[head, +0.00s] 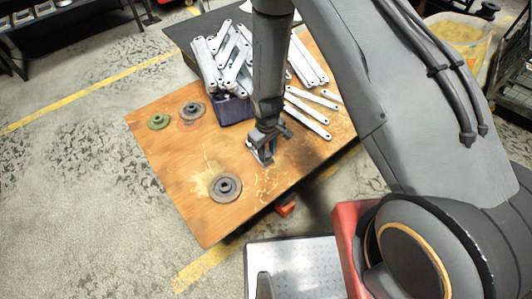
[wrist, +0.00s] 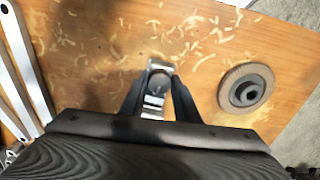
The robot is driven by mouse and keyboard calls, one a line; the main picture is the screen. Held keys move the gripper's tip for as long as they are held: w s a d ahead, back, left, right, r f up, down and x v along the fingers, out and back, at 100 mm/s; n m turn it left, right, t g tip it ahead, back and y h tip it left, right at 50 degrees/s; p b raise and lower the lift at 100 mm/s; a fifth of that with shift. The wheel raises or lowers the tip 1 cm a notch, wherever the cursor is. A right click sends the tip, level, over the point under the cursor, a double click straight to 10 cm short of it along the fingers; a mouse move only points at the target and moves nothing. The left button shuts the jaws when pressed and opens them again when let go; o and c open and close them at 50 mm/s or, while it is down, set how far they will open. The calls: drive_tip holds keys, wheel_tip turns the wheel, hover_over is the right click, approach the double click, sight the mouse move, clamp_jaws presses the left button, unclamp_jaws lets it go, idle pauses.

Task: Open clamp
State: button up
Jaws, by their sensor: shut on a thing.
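The clamp (wrist: 155,85) shows in the wrist view as a shiny metal piece between the fingers. In the head view the clamp (head: 264,155) is a small grey metal piece on the wooden table, partly hidden by the fingers. My gripper (head: 267,140) points down over the table and is shut on the clamp. In the wrist view my gripper (wrist: 158,88) has one dark finger on each side of the clamp. I cannot tell from these views whether the clamp's own parts are open or closed.
A round disc (head: 225,187) lies left of the gripper; it also shows in the wrist view (wrist: 246,90). A grey disc (head: 192,111) and a green disc (head: 159,121) lie farther back. A dark blue bin (head: 235,110) with metal brackets (head: 232,60) stands behind. Flat bars (head: 308,114) lie right.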

drive_tip(key=n, duration=0.4)
drive_tip(key=shift+n, duration=0.4)
drive_tip(key=n, duration=0.3)
drive_tip(key=shift+n, duration=0.3)
drive_tip(key=n, duration=0.3)
drive_tip(key=shift+n+b, duration=0.3)
drive_tip(key=n, duration=0.4)
drive_tip(key=shift+n, duration=0.4)
drive_tip(key=o, duration=0.9)
drive_tip(key=shift+r, duration=0.1)
